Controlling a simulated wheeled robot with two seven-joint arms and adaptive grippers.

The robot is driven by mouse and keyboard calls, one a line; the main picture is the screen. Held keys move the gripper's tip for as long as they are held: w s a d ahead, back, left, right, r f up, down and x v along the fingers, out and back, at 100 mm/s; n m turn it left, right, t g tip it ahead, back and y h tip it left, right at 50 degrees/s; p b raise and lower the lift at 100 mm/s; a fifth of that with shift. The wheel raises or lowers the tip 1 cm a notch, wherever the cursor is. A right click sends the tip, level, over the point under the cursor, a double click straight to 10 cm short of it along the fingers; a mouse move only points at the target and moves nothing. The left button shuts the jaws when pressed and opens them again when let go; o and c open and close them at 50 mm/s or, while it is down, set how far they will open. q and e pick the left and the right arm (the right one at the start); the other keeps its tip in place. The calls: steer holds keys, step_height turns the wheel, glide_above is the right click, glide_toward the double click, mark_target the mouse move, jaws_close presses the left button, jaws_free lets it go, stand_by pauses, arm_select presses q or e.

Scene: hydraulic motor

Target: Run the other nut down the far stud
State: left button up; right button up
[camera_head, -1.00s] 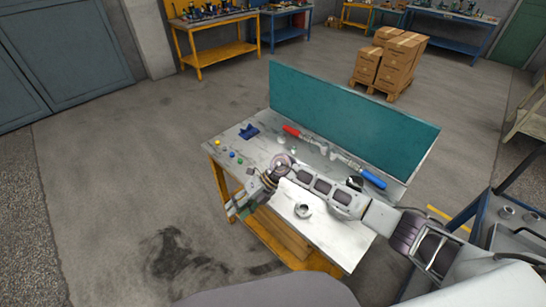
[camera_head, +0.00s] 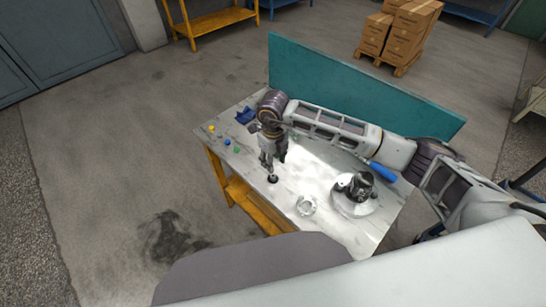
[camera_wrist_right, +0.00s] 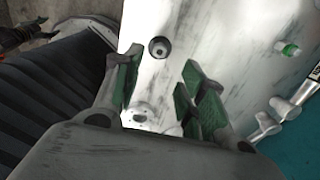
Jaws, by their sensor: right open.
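My right gripper (camera_head: 273,165) points down over the left-middle of the table, open. A small dark round piece with a hole, which looks like the nut (camera_head: 272,179), stands on the table just below the fingertips. In the right wrist view the nut (camera_wrist_right: 159,46) shows ahead of the gap between the green-padded fingers (camera_wrist_right: 160,85), with nothing held. The black motor (camera_head: 360,184) stands on a round pale base (camera_head: 345,207) at the right of the table. Its studs are too small to tell apart. My left gripper is out of view.
A silver ring (camera_head: 306,205) lies on the table near the front. A blue-handled tool (camera_head: 383,172) lies by the teal back panel (camera_head: 350,90). A blue block (camera_head: 244,116) and several coloured buttons (camera_head: 226,142) are at the left. Bare tabletop lies between.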

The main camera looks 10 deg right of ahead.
mark_target(273, 175)
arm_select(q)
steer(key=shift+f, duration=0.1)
arm_select(e)
steer(key=shift+f, duration=0.25)
steer(key=shift+f+b, duration=0.75)
steer(key=shift+f, duration=0.5)
steer(key=shift+f+b, duration=0.65)
steer(key=shift+f, duration=0.8)
steer(key=shift+f+b, duration=0.75)
steer(key=shift+b, duration=0.1)
steer(key=shift+f+b, duration=0.35)
steer(key=shift+f, duration=0.1)
steer(key=shift+f+b, duration=0.3)
steer(key=shift+f, duration=0.05)
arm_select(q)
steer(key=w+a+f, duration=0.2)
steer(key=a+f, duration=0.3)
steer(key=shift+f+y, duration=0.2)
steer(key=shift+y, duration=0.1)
